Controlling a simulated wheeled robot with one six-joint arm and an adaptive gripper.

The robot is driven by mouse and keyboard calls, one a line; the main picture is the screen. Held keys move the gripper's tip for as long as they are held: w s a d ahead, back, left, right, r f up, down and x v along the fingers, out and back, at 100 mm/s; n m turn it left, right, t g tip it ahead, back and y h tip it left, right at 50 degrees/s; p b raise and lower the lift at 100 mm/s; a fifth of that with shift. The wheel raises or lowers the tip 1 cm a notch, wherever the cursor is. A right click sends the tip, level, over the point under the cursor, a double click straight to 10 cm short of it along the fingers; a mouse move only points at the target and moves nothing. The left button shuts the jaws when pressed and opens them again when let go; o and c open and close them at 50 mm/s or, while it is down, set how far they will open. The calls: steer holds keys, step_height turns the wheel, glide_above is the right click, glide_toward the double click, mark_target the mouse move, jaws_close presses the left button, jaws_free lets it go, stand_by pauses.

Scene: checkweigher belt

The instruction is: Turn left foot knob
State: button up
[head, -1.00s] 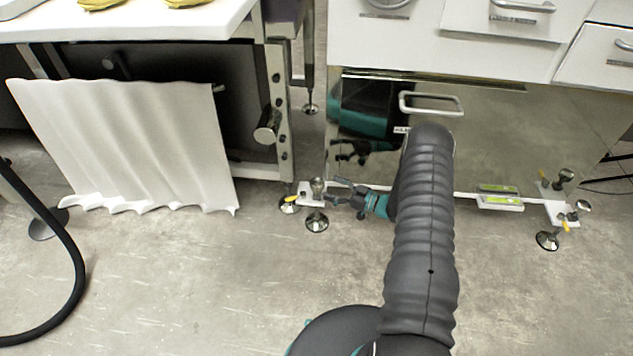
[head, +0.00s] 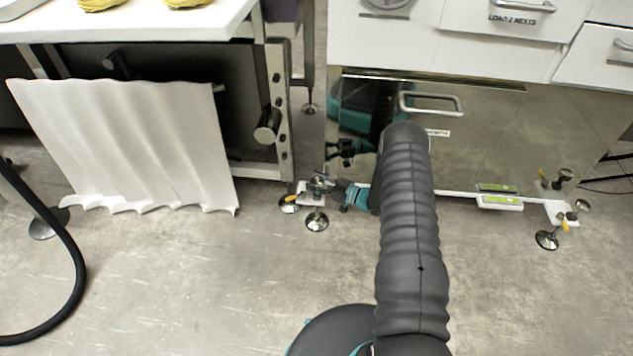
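The left foot knob (head: 317,182) is a small metal knob on the white bracket at the cabinet's lower left corner, above a round metal foot (head: 317,223). My gripper (head: 326,184) reaches it from the right, with its fingers at the knob and overlapping it in the picture. The fingers are small and dark here, so I cannot tell whether they are open around the knob or closed on it. A yellow lever (head: 291,199) sits just left of the knob.
The mirror-like cabinet door (head: 500,140) with a handle (head: 431,103) stands close behind my arm and reflects it. A right foot knob (head: 565,175) and two green-vial levels (head: 499,200) are to the right. A table leg (head: 279,110) and white sheet (head: 140,150) stand left.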

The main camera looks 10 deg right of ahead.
steer(key=shift+c, duration=1)
steer(key=shift+t, duration=0.3)
steer(key=m+t+h+b, duration=0.1)
steer(key=m+t+h, duration=0.2)
steer(key=m+h, duration=0.1)
steer(key=shift+a+f+t, duration=0.1)
steer(key=shift+t, duration=0.2)
steer(key=m+t+h+b, duration=0.1)
steer(key=m+h, duration=0.1)
steer(key=h, duration=0.1)
steer(key=m+t+h+b, duration=0.1)
steer(key=m+h, duration=0.1)
steer(key=h, duration=0.1)
steer(key=shift+t+h, duration=0.3)
steer(key=m+h+b, duration=0.2)
steer(key=m+h, duration=0.1)
steer(key=h, duration=0.1)
steer(key=m+h+b, duration=0.3)
steer(key=h, duration=0.2)
steer(key=shift+w, duration=0.1)
steer(key=shift+d+m+g+h+b, duration=0.15)
steer(key=shift+m+g+h+b, duration=0.6)
steer(key=shift+h, duration=0.45)
steer(key=shift+d+m+g+h+b, duration=0.1)
steer(key=shift+m+g+h+b, duration=0.4)
steer(key=shift+m+h, duration=0.6)
steer(key=shift+r+h, duration=0.2)
steer(key=shift+h, duration=0.1)
